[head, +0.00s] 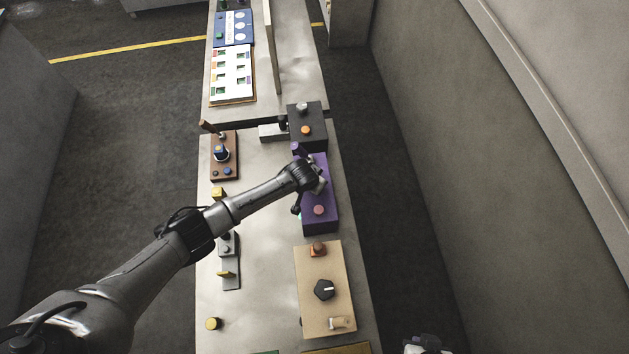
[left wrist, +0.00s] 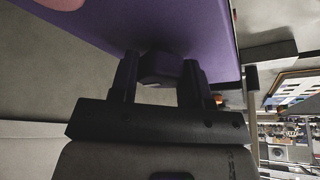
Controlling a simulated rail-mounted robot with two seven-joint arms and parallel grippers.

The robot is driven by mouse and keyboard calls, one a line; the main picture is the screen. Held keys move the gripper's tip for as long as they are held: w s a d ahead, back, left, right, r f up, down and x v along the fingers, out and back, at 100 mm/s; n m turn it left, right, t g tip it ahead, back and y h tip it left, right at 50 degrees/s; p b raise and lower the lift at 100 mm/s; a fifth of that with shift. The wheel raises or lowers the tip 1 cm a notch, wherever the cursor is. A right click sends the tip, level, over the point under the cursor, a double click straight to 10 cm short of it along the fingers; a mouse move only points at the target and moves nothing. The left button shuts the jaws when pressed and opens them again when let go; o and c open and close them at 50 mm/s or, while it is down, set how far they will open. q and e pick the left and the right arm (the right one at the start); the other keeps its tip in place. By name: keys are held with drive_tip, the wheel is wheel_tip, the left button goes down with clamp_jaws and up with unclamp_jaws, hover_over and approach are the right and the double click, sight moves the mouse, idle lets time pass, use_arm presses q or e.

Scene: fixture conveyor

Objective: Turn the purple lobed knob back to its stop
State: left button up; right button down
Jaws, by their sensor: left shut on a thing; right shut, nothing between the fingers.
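The purple box (head: 322,222) stands on the right side of the metal bench. My left arm reaches in from the left, and my left gripper (head: 319,182) is at the box's upper middle, covering part of it. In the left wrist view, the dark purple lobed knob (left wrist: 160,68) sits between the two fingers of my left gripper (left wrist: 158,80), which is shut on it. The knob is against the purple box face (left wrist: 150,25). In the head view the gripper hides the knob. My right gripper (head: 428,345) is at the bottom edge, partly cut off, away from the bench.
A pinkish round button (head: 319,210) is on the purple box near the gripper. A dark box (head: 312,118) with an orange button stands behind, and a tan box (head: 312,270) with a black knob in front. A brown panel (head: 216,175) lies to the left.

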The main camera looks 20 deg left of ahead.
use_arm(q)
drive_tip(key=o, duration=0.9)
drive_tip(key=shift+o, duration=0.2)
drive_tip(key=v, duration=1.3)
drive_tip(key=shift+s+r, duration=0.2)
drive_tip(key=shift+r, duration=0.15)
drive_tip(key=shift+a, duration=0.1)
